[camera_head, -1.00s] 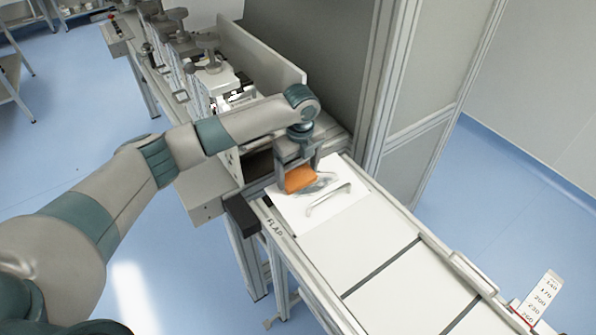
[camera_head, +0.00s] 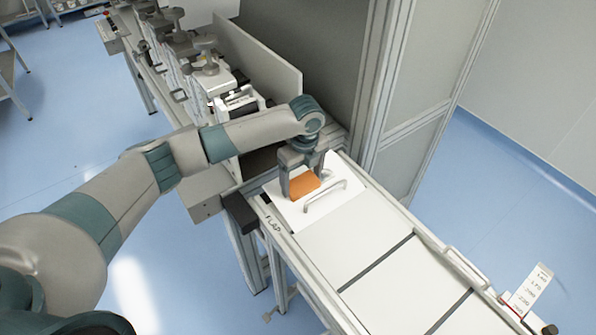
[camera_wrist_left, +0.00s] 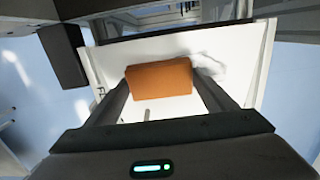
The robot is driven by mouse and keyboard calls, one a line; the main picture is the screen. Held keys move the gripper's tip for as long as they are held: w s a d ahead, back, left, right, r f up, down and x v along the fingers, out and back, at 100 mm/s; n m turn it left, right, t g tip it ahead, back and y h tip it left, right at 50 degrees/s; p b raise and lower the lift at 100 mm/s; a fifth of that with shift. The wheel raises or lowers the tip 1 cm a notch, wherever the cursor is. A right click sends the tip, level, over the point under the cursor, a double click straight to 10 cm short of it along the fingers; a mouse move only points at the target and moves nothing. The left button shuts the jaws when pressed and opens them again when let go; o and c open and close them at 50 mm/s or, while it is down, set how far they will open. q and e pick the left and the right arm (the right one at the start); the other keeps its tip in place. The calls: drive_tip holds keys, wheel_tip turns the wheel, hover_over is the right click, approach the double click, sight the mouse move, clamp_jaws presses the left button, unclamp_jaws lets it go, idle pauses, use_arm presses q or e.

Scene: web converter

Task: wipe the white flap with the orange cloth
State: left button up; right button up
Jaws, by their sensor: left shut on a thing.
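My left gripper (camera_head: 304,188) is shut on the cloth from above. In the left wrist view the cloth (camera_wrist_left: 160,79) sits between both fingers over the white flap (camera_wrist_left: 245,48). A grey smudge or shadow shows right of it there; I cannot tell which. The fingers hide part of the flap.
A white-topped bench section (camera_head: 350,245) with dark seams runs toward the lower right. A tall grey cabinet (camera_head: 340,75) stands close behind the flap. Machine units with dark knobs (camera_head: 208,68) line the bench at upper left.

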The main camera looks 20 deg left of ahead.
use_arm(q)
drive_tip(key=shift+s+d, duration=0.15)
drive_tip(key=shift+d, duration=0.05)
idle(0.3)
